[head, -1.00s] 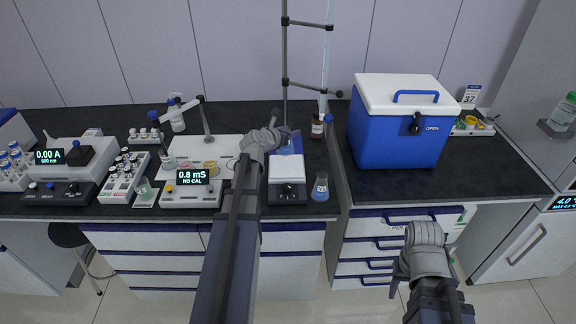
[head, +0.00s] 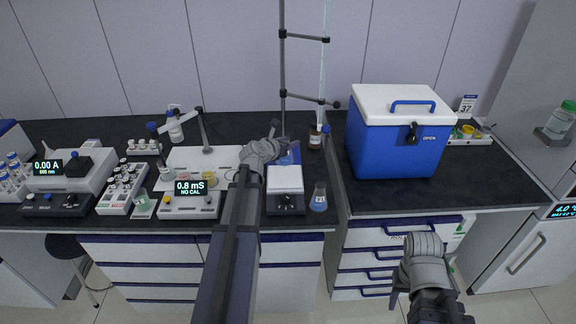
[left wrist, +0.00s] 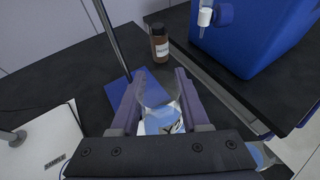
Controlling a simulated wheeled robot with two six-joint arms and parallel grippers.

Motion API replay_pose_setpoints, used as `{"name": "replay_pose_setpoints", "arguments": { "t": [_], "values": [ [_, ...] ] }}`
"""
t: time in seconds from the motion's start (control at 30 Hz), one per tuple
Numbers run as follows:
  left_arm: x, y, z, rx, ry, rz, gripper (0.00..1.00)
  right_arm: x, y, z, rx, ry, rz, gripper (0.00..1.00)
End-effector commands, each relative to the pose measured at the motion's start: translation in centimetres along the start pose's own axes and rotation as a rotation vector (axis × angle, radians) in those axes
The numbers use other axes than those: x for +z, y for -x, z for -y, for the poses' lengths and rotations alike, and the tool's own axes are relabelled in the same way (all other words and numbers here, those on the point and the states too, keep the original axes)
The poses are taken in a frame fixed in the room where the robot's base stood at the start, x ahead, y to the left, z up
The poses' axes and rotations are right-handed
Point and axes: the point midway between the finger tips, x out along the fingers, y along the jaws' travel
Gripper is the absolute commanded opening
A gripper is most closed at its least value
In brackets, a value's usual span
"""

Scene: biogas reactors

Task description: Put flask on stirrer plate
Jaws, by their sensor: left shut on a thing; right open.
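My left gripper (head: 281,150) is shut on a clear flask with blue liquid. The held flask (left wrist: 160,115) shows between the fingers in the left wrist view; its lower part is hidden by the gripper. The stirrer plate (head: 285,180), a dark box with a white square top and a front knob, stands on the bench just in front of the gripper in the head view. Its top looks empty. A second flask with blue liquid (head: 319,200) stands right of the stirrer plate. My right gripper (head: 425,268) is open and empty, in front of the right-hand drawers.
A stand with a blue base (left wrist: 128,88) and tall rod (head: 283,70) rises behind the gripper. A brown bottle (head: 315,138) stands behind at right. A conductivity meter (head: 190,204) sits left of the stirrer plate.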

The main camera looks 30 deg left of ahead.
Motion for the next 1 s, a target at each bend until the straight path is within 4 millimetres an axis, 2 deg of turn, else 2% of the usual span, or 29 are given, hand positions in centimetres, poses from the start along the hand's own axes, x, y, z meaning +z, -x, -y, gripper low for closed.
{"name": "replay_pose_setpoints", "arguments": {
  "t": [0.03, 0.1, 0.4, 0.7, 1.0],
  "values": [
    [-1.5, -0.6, 0.0, 0.0, 0.0, 0.0, 0.0, -0.1, -1.7, 0.2, 0.0, 0.0, 0.0, 0.5],
    [-2.3, -0.9, 0.0, 0.0, 0.0, 0.0, 0.0, -0.1, -2.4, 0.2, 0.0, 0.0, 0.0, 0.5],
    [-2.7, -1.1, 0.0, 0.0, 0.0, 0.0, 0.0, -0.2, -2.9, 0.3, 0.0, 0.0, 0.0, 0.5],
    [-5.8, -2.4, 0.0, 0.0, 0.0, 0.0, 0.0, -0.4, -6.3, 0.6, 0.0, 0.0, 0.0, 0.5],
    [-5.8, -2.4, 0.0, 0.0, 0.0, 0.0, 0.0, -0.4, -6.3, 0.6, 0.0, 0.0, 0.0, 0.5]
  ]
}}
